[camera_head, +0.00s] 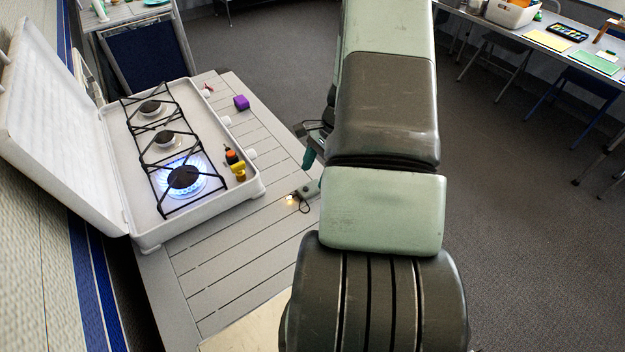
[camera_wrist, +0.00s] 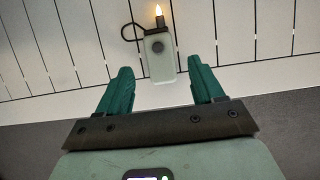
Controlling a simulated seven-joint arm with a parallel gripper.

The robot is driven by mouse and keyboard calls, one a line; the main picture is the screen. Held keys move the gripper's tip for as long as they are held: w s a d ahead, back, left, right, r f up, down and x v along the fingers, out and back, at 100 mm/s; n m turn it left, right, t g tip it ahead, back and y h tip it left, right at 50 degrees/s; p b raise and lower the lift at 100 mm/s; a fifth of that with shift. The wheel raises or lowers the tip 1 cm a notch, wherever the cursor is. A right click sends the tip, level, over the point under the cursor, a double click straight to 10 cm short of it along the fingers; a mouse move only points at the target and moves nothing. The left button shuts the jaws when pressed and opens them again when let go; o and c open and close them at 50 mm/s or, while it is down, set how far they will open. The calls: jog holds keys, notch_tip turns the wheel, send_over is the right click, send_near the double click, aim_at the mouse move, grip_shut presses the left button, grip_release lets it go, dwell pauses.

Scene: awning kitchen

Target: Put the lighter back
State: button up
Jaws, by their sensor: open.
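The lighter (camera_wrist: 160,60) has a grey-green body with a round dark button, a dark loop at one side and a lit flame at its tip. It lies on the slatted table (camera_head: 215,270) in front of the stove, and its body also shows in the head view (camera_head: 308,190). My gripper (camera_wrist: 160,66) is open and empty. In the wrist view its green fingers point at the lighter, whose near end shows between the fingertips. My gripper is partly hidden behind my arm in the head view, where one green finger (camera_head: 309,158) shows.
A white camping stove (camera_head: 140,195) with an open lid stands on the table's left. Its front burner (camera_head: 185,178) burns blue. A small orange, black and yellow item (camera_head: 236,166) stands at its right edge. The table's near part is clear.

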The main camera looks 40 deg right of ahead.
jog(key=v, duration=0.8)
dwell(1.1)
